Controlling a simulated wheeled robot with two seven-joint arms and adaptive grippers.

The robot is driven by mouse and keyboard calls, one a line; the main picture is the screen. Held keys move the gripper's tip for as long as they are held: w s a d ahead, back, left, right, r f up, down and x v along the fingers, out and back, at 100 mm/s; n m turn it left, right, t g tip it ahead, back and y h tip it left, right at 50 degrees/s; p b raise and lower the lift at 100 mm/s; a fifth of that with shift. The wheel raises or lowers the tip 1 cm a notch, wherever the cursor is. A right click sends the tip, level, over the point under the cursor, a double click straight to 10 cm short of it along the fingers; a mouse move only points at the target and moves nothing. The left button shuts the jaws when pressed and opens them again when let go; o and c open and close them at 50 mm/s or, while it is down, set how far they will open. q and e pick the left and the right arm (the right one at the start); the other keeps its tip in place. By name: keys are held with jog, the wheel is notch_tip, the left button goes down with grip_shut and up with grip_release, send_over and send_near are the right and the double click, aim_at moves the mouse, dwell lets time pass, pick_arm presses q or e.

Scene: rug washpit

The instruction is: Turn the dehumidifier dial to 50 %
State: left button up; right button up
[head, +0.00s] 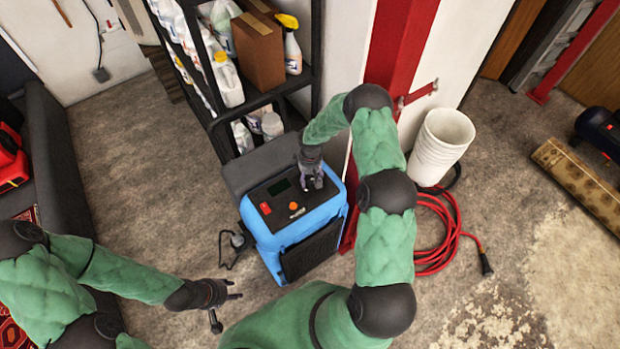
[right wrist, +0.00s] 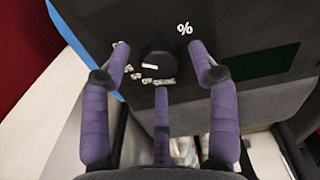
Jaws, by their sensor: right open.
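The blue dehumidifier (head: 262,232) stands on the floor, its dark top panel facing up. Its black round dial (right wrist: 158,58) shows in the right wrist view with a white pointer mark and small white figures, too small to read, along its near and left side. A white % sign is printed beside it. My right gripper (head: 312,182) is open over the panel. In the right wrist view its purple fingers (right wrist: 160,62) stand around the dial, apart from it as far as I can tell. In the head view the gripper hides the dial. My left gripper (head: 237,289) is open and empty, left of the dehumidifier.
The panel also has a red switch (head: 265,208), an orange button (head: 293,205) and a dark display (right wrist: 262,62). A black shelf (head: 222,125) with bottles and a box stands behind. White buckets (head: 441,145) and a red hose (head: 436,250) are at the right.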

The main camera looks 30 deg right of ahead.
jog(key=shift+f, duration=0.6)
jog(key=c, duration=1.1)
jog(key=shift+c, duration=0.2)
jog(key=shift+n+b, duration=0.3)
jog(key=n+b, duration=0.1)
jog(key=n, duration=0.1)
jog(key=shift+f+n, duration=0.1)
jog(key=shift+n, duration=0.2)
jog(key=shift+n+b, duration=0.8)
jog(key=shift+n, duration=1.4)
